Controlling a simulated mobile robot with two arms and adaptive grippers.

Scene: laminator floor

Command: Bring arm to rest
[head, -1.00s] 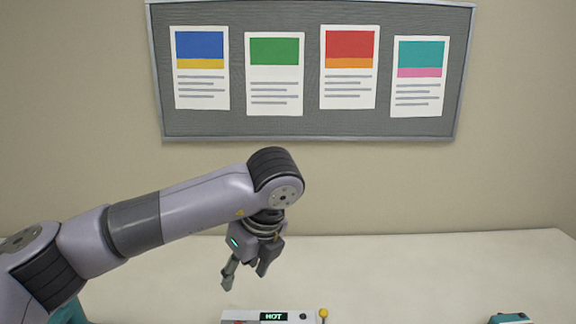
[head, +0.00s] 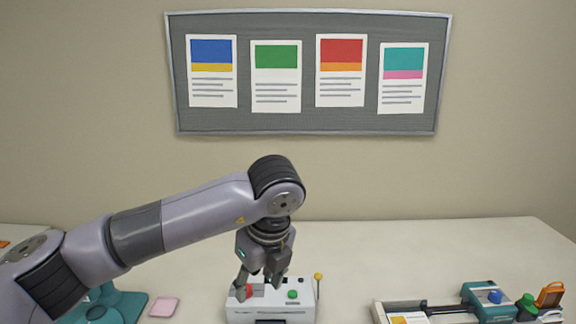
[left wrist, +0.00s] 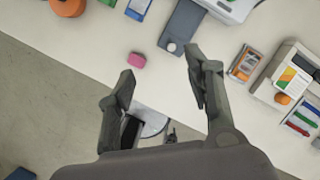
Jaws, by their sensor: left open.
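My left gripper (head: 259,285) hangs from the arm coming in from the left, fingers pointing down, open with nothing visible between them. In the head view its fingers overlap the white laminator (head: 271,312), hiding part of its top; I cannot tell whether they touch it. The laminator shows a green button, a red part beside the left finger and a yellow-knobbed lever. In the left wrist view the gripper's fingers (left wrist: 160,70) are spread apart above the table, with a pink block (left wrist: 136,60) beyond them. My right gripper is not in view.
A pink pad (head: 164,306) and a teal stand (head: 118,304) are at left. A teal device (head: 488,298) with a blue knob and an orange item (head: 550,294) are at right. Posters hang on a grey wall board (head: 308,122). The back of the table is clear.

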